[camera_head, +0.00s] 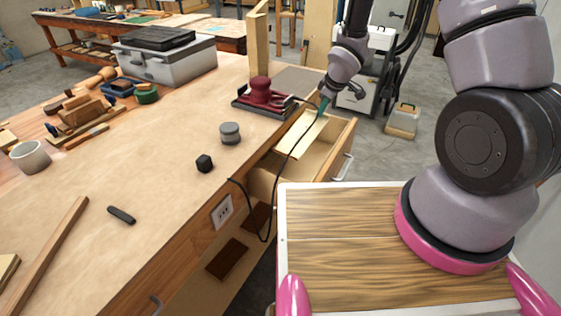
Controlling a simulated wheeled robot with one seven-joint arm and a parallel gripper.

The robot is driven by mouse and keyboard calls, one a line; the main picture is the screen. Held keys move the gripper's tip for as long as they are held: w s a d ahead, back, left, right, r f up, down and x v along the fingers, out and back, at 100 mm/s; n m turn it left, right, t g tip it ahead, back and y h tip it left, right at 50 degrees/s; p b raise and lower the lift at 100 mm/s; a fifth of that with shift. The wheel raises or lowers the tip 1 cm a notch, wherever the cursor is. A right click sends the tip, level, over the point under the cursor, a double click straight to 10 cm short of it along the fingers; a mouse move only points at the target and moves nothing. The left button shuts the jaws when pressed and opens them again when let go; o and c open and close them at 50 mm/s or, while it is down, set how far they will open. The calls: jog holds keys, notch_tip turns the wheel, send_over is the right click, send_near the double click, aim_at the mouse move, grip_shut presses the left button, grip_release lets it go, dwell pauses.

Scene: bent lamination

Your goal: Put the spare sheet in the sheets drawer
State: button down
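A thin pale wood sheet (298,138) is at the open drawer (340,150) in the side of the workbench. It overlaps the drawer's left part and looks tilted. I cannot tell whether it rests on the drawer or hangs above it. My gripper (323,107) points down at the sheet's far end, and its teal tip appears to touch it there. The fingers are too small to show whether they are closed on the sheet. The drawer's visible floor at right is bare, and the sheet hides the rest.
A red sander (262,94) stands on the bench beside the drawer, and its black cord (288,157) crosses in front of the sheet and drawer. An upright board (258,45) stands behind the sander.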

jog(key=shift+a+f+n, duration=0.6)
jog(key=shift+a+f, duration=0.05)
jog(key=shift+a, duration=0.25)
jog(key=f, duration=1.3)
jog(key=shift+w+a+f, duration=0.1)
jog(key=shift+w+a, duration=0.1)
jog(key=shift+w, duration=0.15)
jog(key=w, duration=0.1)
jog(key=w+a, duration=0.1)
jog(key=shift+w+a, duration=0.2)
jog(key=shift+w, duration=0.15)
jog(key=shift+w+f, duration=0.15)
jog(key=shift+f, duration=0.45)
jog(key=shift+f, duration=0.1)
jog(key=c, duration=1.1)
grip_release()
